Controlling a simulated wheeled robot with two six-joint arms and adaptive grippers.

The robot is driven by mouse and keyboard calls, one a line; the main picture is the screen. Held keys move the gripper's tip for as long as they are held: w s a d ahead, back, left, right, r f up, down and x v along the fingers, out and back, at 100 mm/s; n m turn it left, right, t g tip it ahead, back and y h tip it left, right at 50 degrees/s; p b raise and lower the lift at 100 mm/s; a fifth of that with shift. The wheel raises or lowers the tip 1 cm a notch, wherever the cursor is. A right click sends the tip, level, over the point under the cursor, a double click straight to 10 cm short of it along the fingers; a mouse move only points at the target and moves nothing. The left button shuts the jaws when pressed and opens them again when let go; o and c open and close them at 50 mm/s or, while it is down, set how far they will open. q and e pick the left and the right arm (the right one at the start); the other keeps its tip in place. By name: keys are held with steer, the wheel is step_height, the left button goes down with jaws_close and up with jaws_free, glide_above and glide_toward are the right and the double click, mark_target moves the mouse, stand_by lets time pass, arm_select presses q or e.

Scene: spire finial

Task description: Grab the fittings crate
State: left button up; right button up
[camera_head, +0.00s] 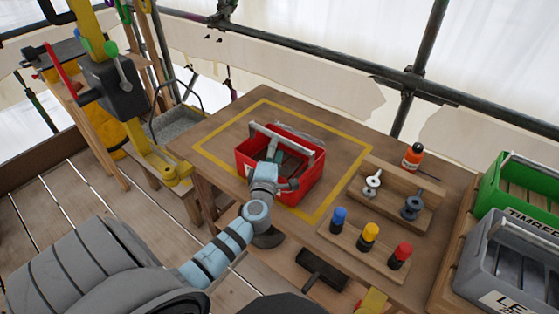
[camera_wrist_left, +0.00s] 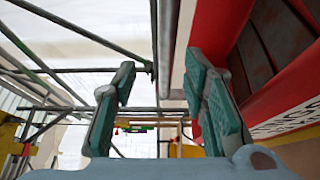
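The fittings crate (camera_head: 310,180) is an open red box with a grey carrying handle (camera_head: 290,135). It stands on the wooden table inside a yellow outline. My left gripper (camera_head: 278,158) reaches over the crate's near left side, close to the handle. In the left wrist view, its two teal fingers (camera_wrist_left: 160,105) are spread apart with a gap between them. The red crate wall (camera_wrist_left: 290,95), with part of a white label, is close beside the right finger; I cannot tell whether they touch. A grey bar runs behind the gap. My right gripper is not in view.
Right of the crate, wooden racks hold blue, yellow and red pegs (camera_head: 370,235) and white and dark fittings (camera_head: 373,183). An orange bottle (camera_head: 412,156) stands behind. Green (camera_head: 520,195) and grey (camera_head: 500,262) crates sit at the far right. Scaffold rails run behind the table.

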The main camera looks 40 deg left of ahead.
mark_target(280, 138)
arm_select(q)
steer(key=b+x, duration=0.1)
steer(key=x, duration=0.1)
steer(key=f+b+x, duration=0.1)
steer(key=x, duration=0.2)
steer(key=shift+w+d, duration=0.1)
steer(key=shift+w, duration=0.25)
steer(key=shift+w+a, duration=0.2)
steer(key=shift+w, duration=0.25)
steer(key=shift+r, duration=0.1)
jaws_close()
